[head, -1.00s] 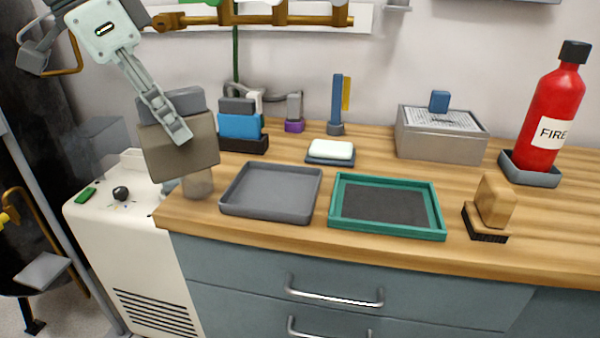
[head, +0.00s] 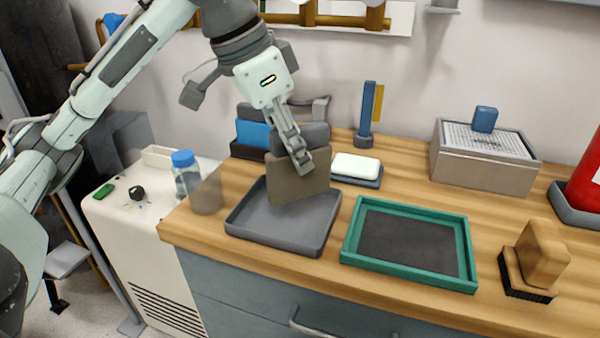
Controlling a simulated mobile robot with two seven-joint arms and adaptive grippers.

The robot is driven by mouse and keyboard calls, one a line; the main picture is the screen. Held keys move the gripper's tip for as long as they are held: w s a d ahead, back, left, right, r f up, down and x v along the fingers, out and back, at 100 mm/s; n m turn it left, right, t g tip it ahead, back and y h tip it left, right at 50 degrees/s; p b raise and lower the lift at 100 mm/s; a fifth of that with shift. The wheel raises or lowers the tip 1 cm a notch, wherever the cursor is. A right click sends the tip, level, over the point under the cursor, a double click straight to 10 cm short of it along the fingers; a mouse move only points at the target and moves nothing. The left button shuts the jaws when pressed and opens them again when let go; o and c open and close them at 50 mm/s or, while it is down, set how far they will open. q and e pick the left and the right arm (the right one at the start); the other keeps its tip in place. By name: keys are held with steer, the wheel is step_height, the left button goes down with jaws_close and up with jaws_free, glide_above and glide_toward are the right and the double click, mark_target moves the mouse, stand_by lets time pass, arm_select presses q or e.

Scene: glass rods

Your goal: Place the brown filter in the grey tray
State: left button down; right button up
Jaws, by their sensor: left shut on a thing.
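The brown filter (head: 288,185) is a boxy brown-grey block with a darker grey top part. My left gripper (head: 303,158) is shut on it near its top and holds it roughly upright, slightly tilted. The grey tray (head: 258,222) is a shallow tray on the wooden counter. The filter's lower end shows over the tray's back middle; I cannot tell whether it touches the tray floor. The filter hides part of the tray's far rim. My right gripper is not in view.
A green-rimmed tray (head: 466,260) with a dark mat lies right of the grey tray. A wooden-handled brush (head: 541,255) is farther right. A clear cup (head: 206,196) and a blue-capped bottle (head: 185,170) stand left. A white soap-like block (head: 356,165) lies behind.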

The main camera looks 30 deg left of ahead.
mark_target(309, 194)
arm_select(q)
steer(key=shift+w+d+f, duration=0.2)
steer(key=shift+d, duration=0.1)
steer(key=shift+f, duration=0.4)
step_height(309, 194, down, 3)
steer(key=shift+r+b, duration=0.15)
steer(key=shift+b, duration=0.55)
steer(key=shift+f, duration=0.3)
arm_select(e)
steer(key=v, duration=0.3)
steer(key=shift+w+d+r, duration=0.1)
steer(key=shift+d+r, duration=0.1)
